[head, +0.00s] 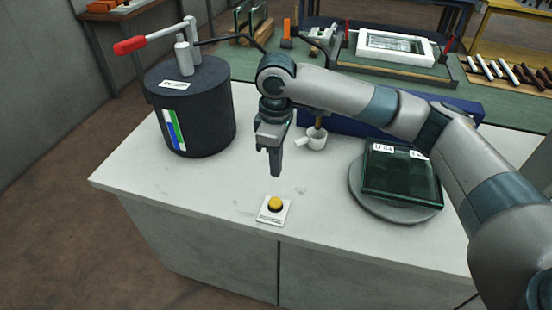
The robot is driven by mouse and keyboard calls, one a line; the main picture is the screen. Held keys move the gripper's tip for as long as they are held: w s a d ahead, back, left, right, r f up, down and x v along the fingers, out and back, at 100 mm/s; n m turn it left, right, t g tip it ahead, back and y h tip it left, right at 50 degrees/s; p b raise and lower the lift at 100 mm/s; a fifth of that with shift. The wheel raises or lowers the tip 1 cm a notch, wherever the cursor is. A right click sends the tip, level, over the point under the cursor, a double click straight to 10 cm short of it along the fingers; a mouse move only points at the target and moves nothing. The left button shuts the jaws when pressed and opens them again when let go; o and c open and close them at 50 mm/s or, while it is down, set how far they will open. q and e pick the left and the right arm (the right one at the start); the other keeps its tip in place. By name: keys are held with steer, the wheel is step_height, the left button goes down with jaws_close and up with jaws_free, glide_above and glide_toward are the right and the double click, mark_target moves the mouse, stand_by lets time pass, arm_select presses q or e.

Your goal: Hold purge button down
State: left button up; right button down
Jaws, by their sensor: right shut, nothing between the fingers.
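The yellow purge button (275,204) sits on a small white base (268,217) near the front edge of the white counter. My right gripper (276,174) hangs pointing down above and just behind the button, apart from it. Its fingers are shut and hold nothing. My right arm comes in from the right and arches over the counter. My left gripper is not in view.
A dark cylinder (195,120) with a red-handled lever (130,45) stands at the left. A small white cup (314,137) stands behind the gripper. Dark glass panels (402,180) lie on a round grey plate (357,192) at the right. The counter (215,185) around the button is clear.

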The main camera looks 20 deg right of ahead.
mark_target(276, 201)
step_height(276, 201, down, 11)
steer(key=p, duration=0.3)
stand_by(0.4)
